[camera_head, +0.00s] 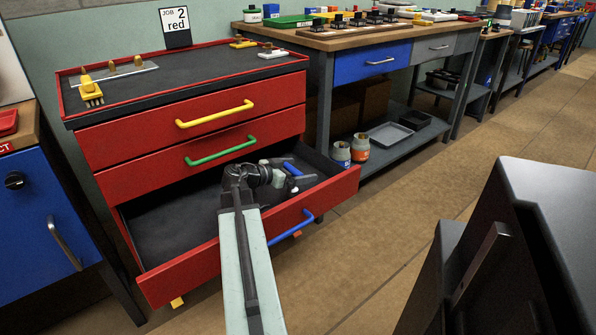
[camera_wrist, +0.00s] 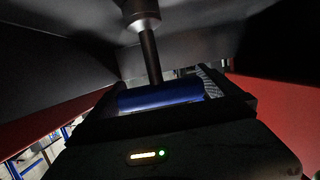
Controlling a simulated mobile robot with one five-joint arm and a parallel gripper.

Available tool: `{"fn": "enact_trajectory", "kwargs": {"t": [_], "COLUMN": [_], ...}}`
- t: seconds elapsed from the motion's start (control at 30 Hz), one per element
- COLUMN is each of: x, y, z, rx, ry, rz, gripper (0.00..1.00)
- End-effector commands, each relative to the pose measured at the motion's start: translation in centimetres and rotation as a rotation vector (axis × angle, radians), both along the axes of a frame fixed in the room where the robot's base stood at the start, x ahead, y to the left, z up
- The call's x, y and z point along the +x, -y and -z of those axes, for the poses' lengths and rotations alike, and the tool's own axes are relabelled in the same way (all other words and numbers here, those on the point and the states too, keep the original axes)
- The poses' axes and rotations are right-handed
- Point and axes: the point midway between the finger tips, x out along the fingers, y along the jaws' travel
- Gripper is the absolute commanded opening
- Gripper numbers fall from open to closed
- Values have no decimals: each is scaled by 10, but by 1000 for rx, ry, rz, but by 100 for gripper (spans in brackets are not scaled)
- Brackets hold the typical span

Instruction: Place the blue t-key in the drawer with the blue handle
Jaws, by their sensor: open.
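The red cabinet's bottom drawer, with the blue handle (camera_head: 290,228), is pulled open, and its dark floor (camera_head: 180,225) shows bare on the left. My gripper (camera_head: 291,178) is low over the right part of this drawer, inside its walls. The blue t-key (camera_head: 293,168) shows there as a small blue bar at my gripper. In the wrist view, its blue crossbar (camera_wrist: 160,96) lies between the two fingers of my open gripper (camera_wrist: 170,92), and its metal shaft (camera_wrist: 150,55) points away to a thicker end. Whether the key rests on the drawer floor is hidden.
Two shut drawers with a yellow handle (camera_head: 215,114) and a green handle (camera_head: 220,151) sit just above the open one. A workbench (camera_head: 350,38) stands to the right, with two jars (camera_head: 350,152) on its lower shelf. The floor (camera_head: 400,200) in front is clear.

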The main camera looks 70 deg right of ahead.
Motion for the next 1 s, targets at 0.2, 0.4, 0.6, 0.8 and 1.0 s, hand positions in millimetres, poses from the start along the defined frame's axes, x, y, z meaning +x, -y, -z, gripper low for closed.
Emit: {"fn": "enact_trajectory", "kwargs": {"t": [0.2,0.4,0.6,0.8,1.0], "x": [27,50,60,61,61], "y": [-43,-78,-93,-94,-94], "z": [-20,-32,-35,-34,-54], "rx": [-1,-1,0,0,0], "ry": [-1,0,0,0,0], "rz": [-5,-5,-3,-2,-2], "gripper": [100,100,100,100,100]}}
